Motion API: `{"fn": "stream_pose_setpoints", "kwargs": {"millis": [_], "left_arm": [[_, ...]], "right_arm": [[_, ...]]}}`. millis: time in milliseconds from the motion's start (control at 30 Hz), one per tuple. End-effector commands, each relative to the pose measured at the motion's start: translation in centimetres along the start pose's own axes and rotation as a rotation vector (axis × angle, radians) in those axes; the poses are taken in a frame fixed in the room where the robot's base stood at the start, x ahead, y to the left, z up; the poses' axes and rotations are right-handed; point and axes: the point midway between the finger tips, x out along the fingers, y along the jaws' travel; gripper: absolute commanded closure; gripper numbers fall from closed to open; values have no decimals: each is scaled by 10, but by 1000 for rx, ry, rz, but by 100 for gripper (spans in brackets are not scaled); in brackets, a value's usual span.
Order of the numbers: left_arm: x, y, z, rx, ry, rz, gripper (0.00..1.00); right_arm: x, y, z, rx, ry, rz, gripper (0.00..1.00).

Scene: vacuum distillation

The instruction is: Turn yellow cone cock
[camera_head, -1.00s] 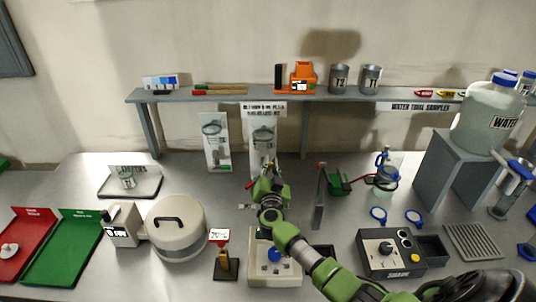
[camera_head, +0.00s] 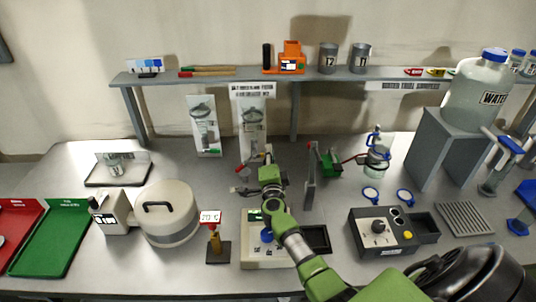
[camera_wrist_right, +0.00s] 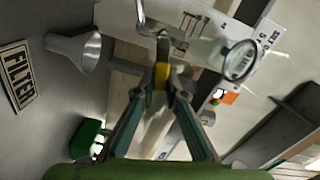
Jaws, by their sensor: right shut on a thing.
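A small yellow piece, which looks like the yellow cone cock (camera_wrist_right: 160,76), shows in the right wrist view between my fingertips, with a grey metal part just beyond it. My right gripper (camera_wrist_right: 163,90) is shut on it. In the head view my right gripper (camera_head: 263,164) is in front of the posters, beyond the beige heater with the blue knob; the cock cannot be made out there. Pale glassware (camera_wrist_right: 207,52) lies beyond the fingers in the wrist view. My left gripper is not in view.
A tall grey stand (camera_head: 311,180) and a green clamp (camera_head: 328,162) are close right of my gripper, with a glass flask (camera_head: 376,160) further right. A white round pot (camera_head: 166,212) is to the left. A shelf (camera_head: 215,78) runs behind.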

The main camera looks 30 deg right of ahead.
Motion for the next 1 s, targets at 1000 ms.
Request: {"fn": "stream_pose_setpoints", "kwargs": {"millis": [1000], "left_arm": [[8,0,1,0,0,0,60]], "right_arm": [[0,9,0,131,0,3,71]]}}
